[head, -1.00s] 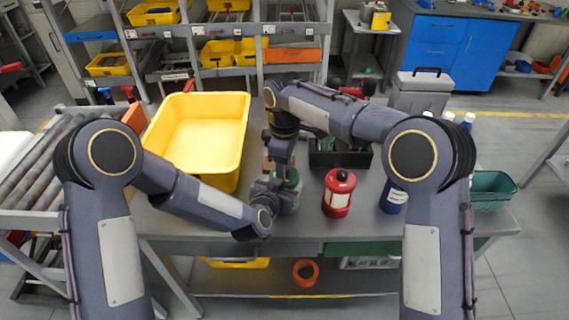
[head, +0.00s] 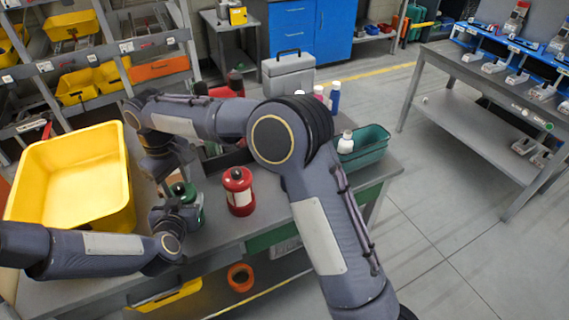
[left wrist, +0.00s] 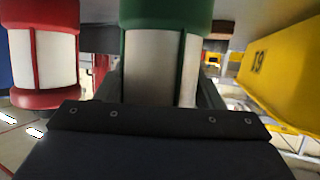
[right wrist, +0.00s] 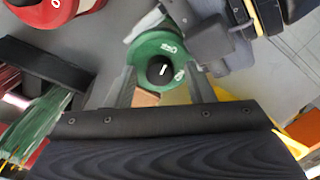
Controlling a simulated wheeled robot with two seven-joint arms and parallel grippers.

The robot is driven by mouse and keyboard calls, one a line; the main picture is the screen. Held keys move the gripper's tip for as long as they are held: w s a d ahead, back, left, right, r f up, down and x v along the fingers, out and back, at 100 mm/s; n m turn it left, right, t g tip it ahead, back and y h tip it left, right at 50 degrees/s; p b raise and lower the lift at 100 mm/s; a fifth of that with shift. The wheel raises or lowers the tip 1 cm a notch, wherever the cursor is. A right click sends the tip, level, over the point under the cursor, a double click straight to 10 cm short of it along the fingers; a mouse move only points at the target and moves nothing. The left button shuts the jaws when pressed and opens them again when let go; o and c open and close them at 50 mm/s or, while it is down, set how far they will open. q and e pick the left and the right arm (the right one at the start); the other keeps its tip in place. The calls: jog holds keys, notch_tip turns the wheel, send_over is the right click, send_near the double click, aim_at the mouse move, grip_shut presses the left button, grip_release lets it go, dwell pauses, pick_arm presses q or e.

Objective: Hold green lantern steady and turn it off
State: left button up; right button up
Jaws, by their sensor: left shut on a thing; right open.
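The green lantern (head: 184,190) stands upright on the grey workbench, partly hidden by my arms. In the left wrist view its pale body (left wrist: 160,68) sits between my left gripper's fingers (left wrist: 160,90), which are shut on it from the side. The right wrist view shows its green top (right wrist: 150,50) with a round black knob (right wrist: 161,70) bearing a white mark. My right gripper (right wrist: 161,90) is open above the top, with one finger on each side of the knob. From here I cannot tell whether the fingers touch the knob.
A red lantern (head: 238,192) stands just right of the green one. A large yellow bin (head: 75,185) is at left on the bench. A teal basket (head: 364,142), bottles (head: 334,95) and a grey toolbox (head: 288,76) are farther back. An orange ring (head: 240,277) lies on the lower shelf.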

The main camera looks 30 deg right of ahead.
aim_at(180, 185)
jog(key=m, duration=0.4)
jog(key=shift+m, duration=0.4)
jog(key=m, duration=0.4)
jog(key=shift+m, duration=0.3)
notch_tip(180, 185, up, 12)
jog(key=r, duration=0.1)
jog(key=s+d+r+t+y, duration=0.1)
jog(key=s+d, duration=0.2)
jog(key=d, duration=0.3)
jog(key=s+d+r+y, duration=0.1)
jog(key=s+d+r, duration=0.1)
jog(key=s+d, duration=0.3)
jog(key=s+d+f+t+y, duration=0.1)
jog(key=s+d+f+t, duration=0.1)
jog(key=s+d, duration=0.7)
jog(key=shift+s+f+n, duration=0.4)
jog(key=shift+s, duration=0.35)
